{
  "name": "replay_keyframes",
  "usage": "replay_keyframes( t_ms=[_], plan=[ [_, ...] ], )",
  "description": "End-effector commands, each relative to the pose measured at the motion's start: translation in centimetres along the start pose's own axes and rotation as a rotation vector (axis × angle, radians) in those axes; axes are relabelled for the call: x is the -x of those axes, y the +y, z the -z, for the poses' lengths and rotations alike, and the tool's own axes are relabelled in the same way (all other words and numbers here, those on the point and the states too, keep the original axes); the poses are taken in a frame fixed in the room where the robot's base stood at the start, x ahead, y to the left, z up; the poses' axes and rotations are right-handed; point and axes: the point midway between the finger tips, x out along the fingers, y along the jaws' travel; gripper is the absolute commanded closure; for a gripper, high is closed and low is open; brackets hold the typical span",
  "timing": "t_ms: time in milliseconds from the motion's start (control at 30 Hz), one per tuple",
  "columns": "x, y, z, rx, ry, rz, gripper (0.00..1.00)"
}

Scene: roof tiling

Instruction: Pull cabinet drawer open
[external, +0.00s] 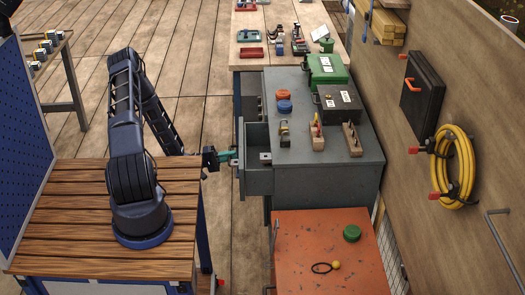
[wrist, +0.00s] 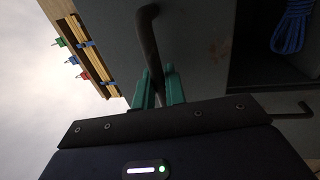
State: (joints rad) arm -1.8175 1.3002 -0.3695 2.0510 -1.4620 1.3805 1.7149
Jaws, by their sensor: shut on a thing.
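The grey cabinet (external: 325,180) stands right of my arm in the external view. Its drawer (external: 257,180) sticks out from the cabinet's left side, so it stands open, with a hollow visible at its top. My gripper (external: 229,155) is at the drawer's left front. In the wrist view, the green fingers of my gripper (wrist: 159,88) are closed around the dark bar handle (wrist: 148,28) of the drawer.
A blue rope (wrist: 292,28) lies in a dark opening in the wrist view. Boxes, including a green case (external: 326,68), and tools stand on the cabinet. An orange-topped table (external: 300,245) stands in front of it. Floor shows left of the drawer.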

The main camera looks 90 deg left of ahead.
Motion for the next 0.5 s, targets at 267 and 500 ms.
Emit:
replay_keyframes(
  t_ms=[267,500],
  plan=[
    [4.6,0.8,0.0,0.0,0.001,0.001,1.0],
    [6.1,1.1,-0.1,0.001,0.0,0.001,1.0]
  ],
)
